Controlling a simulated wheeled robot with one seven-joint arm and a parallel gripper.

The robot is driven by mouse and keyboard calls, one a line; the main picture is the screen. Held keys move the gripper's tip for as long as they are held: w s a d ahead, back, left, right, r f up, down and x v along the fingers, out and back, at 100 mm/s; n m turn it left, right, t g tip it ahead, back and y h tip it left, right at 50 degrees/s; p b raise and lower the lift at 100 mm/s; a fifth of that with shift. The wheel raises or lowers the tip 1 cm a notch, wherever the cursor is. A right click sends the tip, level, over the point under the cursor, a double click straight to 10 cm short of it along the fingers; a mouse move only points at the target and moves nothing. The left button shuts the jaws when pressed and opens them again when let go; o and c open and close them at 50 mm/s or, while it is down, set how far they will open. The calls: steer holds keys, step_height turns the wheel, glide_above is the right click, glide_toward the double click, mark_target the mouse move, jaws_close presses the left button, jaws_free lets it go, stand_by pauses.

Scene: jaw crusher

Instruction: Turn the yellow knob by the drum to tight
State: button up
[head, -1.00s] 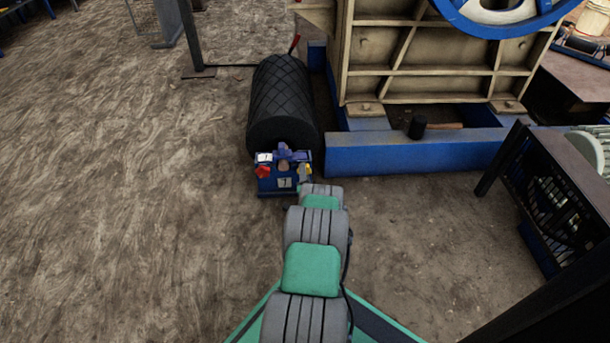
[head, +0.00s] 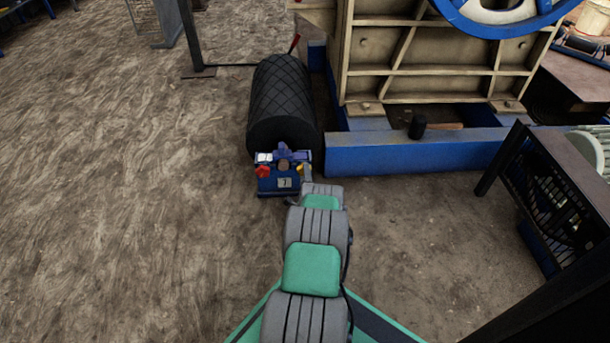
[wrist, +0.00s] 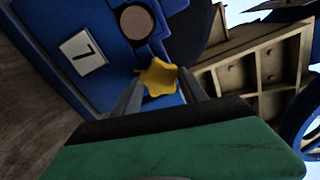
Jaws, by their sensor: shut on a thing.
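The yellow knob (wrist: 158,77) is star-shaped and sits on the blue block in front of the drum. In the wrist view my gripper (wrist: 160,88) has a finger on each side of the knob and is shut on it. In the head view only a small bit of the yellow knob (head: 300,169) shows, beside my gripper (head: 305,174). The black drum (head: 283,95), with a crossed pattern, lies behind the blue block (head: 270,184). The knob's markings cannot be made out.
A red knob (head: 263,171) is on the block's left side. The blue beam (head: 420,153) of the crusher frame and a black hammer head (head: 416,128) are to the right. Open ground lies left.

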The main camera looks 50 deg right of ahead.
steer(key=o, duration=1.4)
steer(key=shift+c, duration=0.2)
steer(key=p+v, duration=0.3)
steer(key=v, duration=0.4)
steer(key=shift+s+a+p, duration=0.25)
steer(key=shift+a+p, duration=0.05)
steer(key=shift+p, duration=0.1)
